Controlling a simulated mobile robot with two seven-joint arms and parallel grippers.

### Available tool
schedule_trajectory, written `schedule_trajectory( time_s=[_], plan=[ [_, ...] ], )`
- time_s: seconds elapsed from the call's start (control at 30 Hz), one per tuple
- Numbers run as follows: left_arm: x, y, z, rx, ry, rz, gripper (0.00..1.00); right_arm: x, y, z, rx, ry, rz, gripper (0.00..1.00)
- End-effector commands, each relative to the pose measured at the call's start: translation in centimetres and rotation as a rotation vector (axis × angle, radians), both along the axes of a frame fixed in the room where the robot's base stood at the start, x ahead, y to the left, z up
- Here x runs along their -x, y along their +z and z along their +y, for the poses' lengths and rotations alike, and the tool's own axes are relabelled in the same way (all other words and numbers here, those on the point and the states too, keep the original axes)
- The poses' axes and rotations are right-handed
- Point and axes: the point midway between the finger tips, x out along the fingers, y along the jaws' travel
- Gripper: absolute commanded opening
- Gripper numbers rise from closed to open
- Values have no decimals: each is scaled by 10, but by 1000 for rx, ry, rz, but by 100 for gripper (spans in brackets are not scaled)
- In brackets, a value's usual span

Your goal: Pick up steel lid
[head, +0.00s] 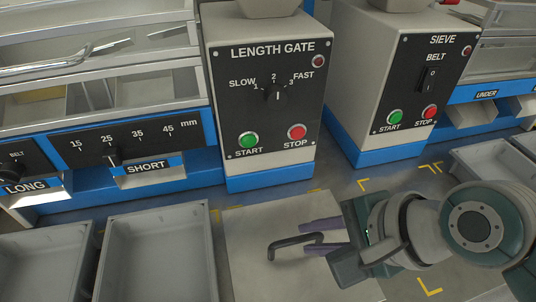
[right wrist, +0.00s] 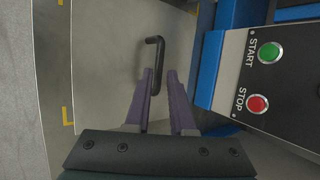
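The steel lid (head: 255,270) is a flat pale grey plate with a black bar handle (head: 283,243), at the bottom middle of the head view. In the right wrist view the lid (right wrist: 105,60) fills the upper middle, with its handle (right wrist: 158,48) just ahead of the fingers. My right gripper (head: 312,238) comes in from the right, low over the lid. Its two purple fingers are apart, one on each side of the handle's near end in the head view. The right wrist view shows a gap between the fingers (right wrist: 160,75); contact is unclear. My left gripper is not in view.
Two grey bins (head: 150,215) (head: 40,235) stand left of the lid. The length gate box (head: 265,110) and the sieve box (head: 400,85), with start and stop buttons, stand behind it. Another grey tray (head: 490,160) is at the right. Yellow floor marks surround the lid.

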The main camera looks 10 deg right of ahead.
Motion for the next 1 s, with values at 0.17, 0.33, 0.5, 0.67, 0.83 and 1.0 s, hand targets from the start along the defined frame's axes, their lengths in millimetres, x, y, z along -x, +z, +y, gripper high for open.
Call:
schedule_trajectory(
  time_s=[0.17, 0.33, 0.5, 0.67, 0.83, 1.0],
  plan=[
    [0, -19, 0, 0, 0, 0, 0, -12, -28, 9, 1, 1, 1, 22],
    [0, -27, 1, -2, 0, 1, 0, -21, -41, 16, 2, 1, 1, 22],
    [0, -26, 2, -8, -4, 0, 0, -22, -41, 17, 2, 1, 1, 22],
    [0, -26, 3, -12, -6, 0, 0, -22, -40, 17, 2, 1, 1, 13],
    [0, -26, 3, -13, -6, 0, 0, -22, -40, 17, 2, 1, 0, 0],
    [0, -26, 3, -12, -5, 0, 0, -22, -40, 17, 2, 1, 0, 0]
  ],
)
